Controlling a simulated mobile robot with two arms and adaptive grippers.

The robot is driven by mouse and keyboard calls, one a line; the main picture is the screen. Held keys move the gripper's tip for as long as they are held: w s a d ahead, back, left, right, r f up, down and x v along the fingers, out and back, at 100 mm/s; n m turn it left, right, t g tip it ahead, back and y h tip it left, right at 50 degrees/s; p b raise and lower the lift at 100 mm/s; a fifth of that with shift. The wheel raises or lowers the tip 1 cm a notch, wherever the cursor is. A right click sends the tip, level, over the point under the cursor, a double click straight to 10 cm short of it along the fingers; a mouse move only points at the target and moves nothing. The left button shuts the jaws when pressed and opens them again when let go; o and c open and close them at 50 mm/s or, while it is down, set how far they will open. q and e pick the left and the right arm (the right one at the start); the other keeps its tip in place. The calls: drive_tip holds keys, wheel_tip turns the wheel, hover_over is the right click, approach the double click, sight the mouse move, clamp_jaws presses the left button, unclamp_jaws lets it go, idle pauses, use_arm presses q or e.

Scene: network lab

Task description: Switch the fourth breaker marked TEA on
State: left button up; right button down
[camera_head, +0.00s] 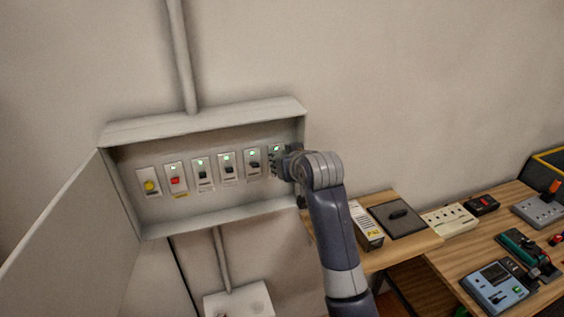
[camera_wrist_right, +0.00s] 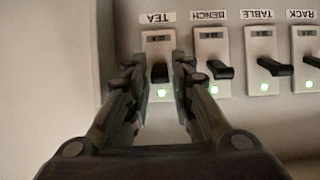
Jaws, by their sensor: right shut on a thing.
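The breaker marked TEA (camera_wrist_right: 159,50) is in the wrist view, with its label upside down there and a green light lit. It is the rightmost switch in the wall box in the head view (camera_head: 277,149), partly covered by my right gripper. My right gripper (camera_wrist_right: 168,75) has a finger on each side of the dark TEA lever (camera_wrist_right: 159,73) and is shut on it. The lever's exact position is partly hidden by the fingers. In the head view my right gripper (camera_head: 283,164) reaches into the box from the right. My left gripper is not in view.
The BENCH (camera_wrist_right: 212,60), TABLE (camera_wrist_right: 261,60) and RACK (camera_wrist_right: 306,60) breakers sit alongside, with green lights lit. The box door (camera_head: 70,230) hangs open at left. A cluttered wooden table (camera_head: 440,258) is at right.

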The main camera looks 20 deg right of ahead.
drive_tip(key=shift+f, duration=0.2)
drive_tip(key=c, duration=1.3)
unclamp_jaws()
drive_tip(key=shift+r, duration=0.15)
drive_tip(key=v, duration=1.2)
